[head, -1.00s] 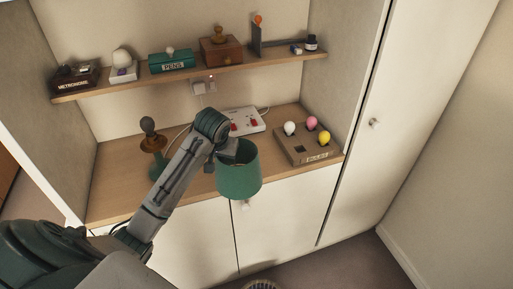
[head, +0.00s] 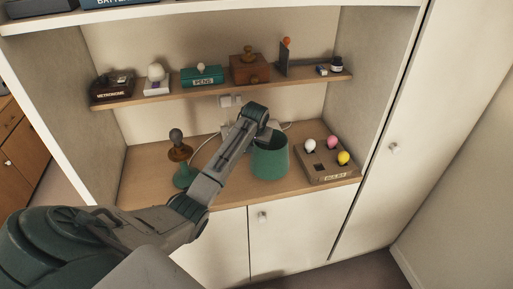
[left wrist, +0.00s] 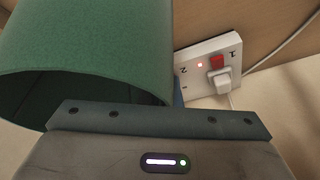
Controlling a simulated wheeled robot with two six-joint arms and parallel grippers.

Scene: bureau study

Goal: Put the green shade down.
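The green shade (head: 270,160) is at my left gripper (head: 266,134), over the worktop between the lamp base and the bulb box. It looks upright, with its open top facing up; I cannot tell whether its lower rim touches the wood. In the left wrist view the shade (left wrist: 95,50) fills the upper left, close against my gripper. The fingers are mostly hidden, but the gripper appears shut on the shade's wall. A lamp base (head: 183,178) with a dark bulb (head: 176,136) stands bare to the left. My right gripper is out of view.
A bulb box (head: 327,170) with white, pink and yellow bulbs stands right of the shade. A white socket strip (left wrist: 208,66) with a lit red light and a plug lies close behind it. A shelf (head: 220,88) with several objects runs above. The worktop's front left (head: 145,190) is clear.

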